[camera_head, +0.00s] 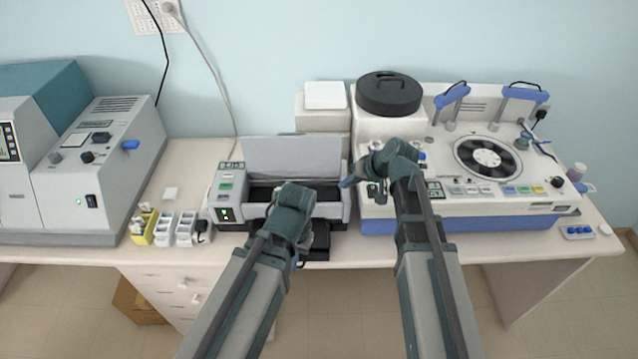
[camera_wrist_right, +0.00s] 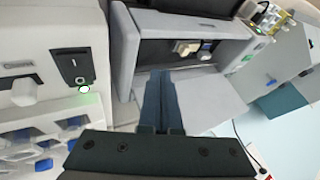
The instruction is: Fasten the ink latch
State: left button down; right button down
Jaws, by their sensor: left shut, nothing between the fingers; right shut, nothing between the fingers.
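The likely ink unit is the small grey machine (camera_head: 228,195) in the middle of the bench, with its pale lid (camera_head: 290,155) raised and a dark opening below. The wrist view shows the machine's body (camera_wrist_right: 128,45), the lid panel (camera_wrist_right: 215,97) and small parts inside the opening. I cannot single out the latch. My right gripper (camera_head: 348,181) is shut and empty at the machine's right side; in the right wrist view its fingers (camera_wrist_right: 163,80) lie together in front of the lid. My left gripper (camera_head: 290,200) is shut and empty over the machine's front; its fingertips are mostly hidden.
A large stainer (camera_head: 475,205) with a round rotor stands close on the right, and a black round lid (camera_head: 388,95) sits behind. Yellow and white slide racks (camera_head: 163,229) stand left of the middle machine. A big grey instrument (camera_head: 100,175) fills the far left.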

dwell(0.3)
jog(key=b, duration=0.9)
send_near(316, 192)
jog(key=f, duration=0.3)
jog(key=shift+s+a+f, duration=0.3)
jog(key=shift+s+f, duration=0.05)
jog(key=a+p, duration=0.1)
jog(key=a, duration=0.2)
jog(key=shift+r, duration=0.2)
jog(key=shift+a, duration=0.55)
jog(key=a, duration=0.4)
jog(key=shift+d, duration=0.15)
